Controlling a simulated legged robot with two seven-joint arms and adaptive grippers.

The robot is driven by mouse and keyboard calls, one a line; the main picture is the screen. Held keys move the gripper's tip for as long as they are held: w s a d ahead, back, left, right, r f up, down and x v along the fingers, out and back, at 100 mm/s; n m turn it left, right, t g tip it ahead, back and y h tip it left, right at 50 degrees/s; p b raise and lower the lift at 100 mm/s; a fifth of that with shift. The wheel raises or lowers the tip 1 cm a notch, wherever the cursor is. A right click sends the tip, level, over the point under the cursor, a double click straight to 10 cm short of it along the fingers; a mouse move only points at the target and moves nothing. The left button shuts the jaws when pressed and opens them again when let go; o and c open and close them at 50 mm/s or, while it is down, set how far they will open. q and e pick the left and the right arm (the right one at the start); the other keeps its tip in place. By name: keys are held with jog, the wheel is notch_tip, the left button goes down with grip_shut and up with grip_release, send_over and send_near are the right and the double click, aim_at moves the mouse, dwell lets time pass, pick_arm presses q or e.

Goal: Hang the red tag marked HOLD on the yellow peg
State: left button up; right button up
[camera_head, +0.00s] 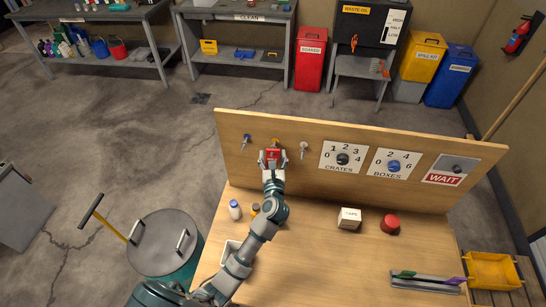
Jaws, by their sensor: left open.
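The yellow peg (275,142) sticks out of the upright wooden board, between two other pegs. The red tag (273,153) is right below the yellow peg, against or close to the board. I cannot read its marking or tell whether its hole is around the peg. My left gripper (273,157) is open, with one finger on each side of the tag. The gripper hides the tag's lower part. My right gripper is not in view.
A blue peg (246,140) and a pale peg (304,147) flank the yellow one. The board also holds two dials and a WAIT sign (444,171). A small box (349,219), a red button (390,224) and a white bottle (235,209) stand on the bench.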

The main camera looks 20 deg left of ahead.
pick_arm(q)
jog(key=o, duration=0.5)
jog(key=shift+c, duration=0.2)
